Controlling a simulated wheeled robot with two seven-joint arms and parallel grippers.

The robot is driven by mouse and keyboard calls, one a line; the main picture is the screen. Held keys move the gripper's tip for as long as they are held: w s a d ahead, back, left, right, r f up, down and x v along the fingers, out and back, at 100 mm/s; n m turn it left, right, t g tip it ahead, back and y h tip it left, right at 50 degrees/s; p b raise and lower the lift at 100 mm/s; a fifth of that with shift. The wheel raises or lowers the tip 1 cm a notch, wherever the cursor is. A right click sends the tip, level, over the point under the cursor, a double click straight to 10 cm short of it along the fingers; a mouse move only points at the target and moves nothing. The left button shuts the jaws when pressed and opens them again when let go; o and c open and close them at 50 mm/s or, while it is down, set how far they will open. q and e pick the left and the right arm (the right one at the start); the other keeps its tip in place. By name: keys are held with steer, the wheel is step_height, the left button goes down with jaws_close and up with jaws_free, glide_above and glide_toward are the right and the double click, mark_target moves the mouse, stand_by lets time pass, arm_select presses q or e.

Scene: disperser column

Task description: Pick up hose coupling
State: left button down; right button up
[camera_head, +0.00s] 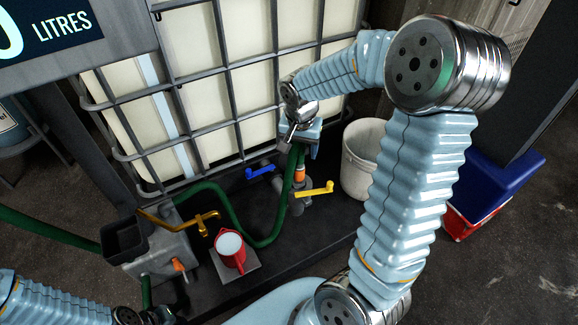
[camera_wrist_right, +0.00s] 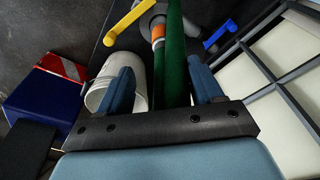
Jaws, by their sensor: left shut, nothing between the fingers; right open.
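The hose coupling (camera_head: 299,173) is an orange collar at the upright end of the green hose, above a grey valve fitting. It also shows in the right wrist view (camera_wrist_right: 158,33), at the top, beyond the fingertips. The green hose (camera_wrist_right: 175,65) runs between the two blue fingers of my right gripper (camera_wrist_right: 158,66). The fingers are apart, and a gap shows on the hose's left side. In the head view my right gripper (camera_head: 307,148) is beside the hose, just above the coupling. My left arm (camera_head: 50,302) shows at the bottom left; its fingers are out of the frame.
A yellow handle (camera_head: 314,190) and a blue handle (camera_head: 260,172) flank the fitting. A caged white tank (camera_head: 240,95) stands behind. A white bucket (camera_head: 358,165) is to the right. A red jug (camera_head: 231,251) and a brass tap (camera_head: 205,222) are to the left.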

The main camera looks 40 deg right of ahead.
mark_target(302, 163)
steer(key=f, duration=0.2)
steer(key=d+f, duration=0.1)
steer(key=f, duration=0.4)
steer(key=shift+w+d+b, duration=0.15)
steer(key=shift+w+b, duration=0.2)
steer(key=f, duration=0.4)
steer(key=w+f, duration=0.1)
steer(key=f, duration=0.1)
steer(key=shift+c, duration=0.2)
jaws_close()
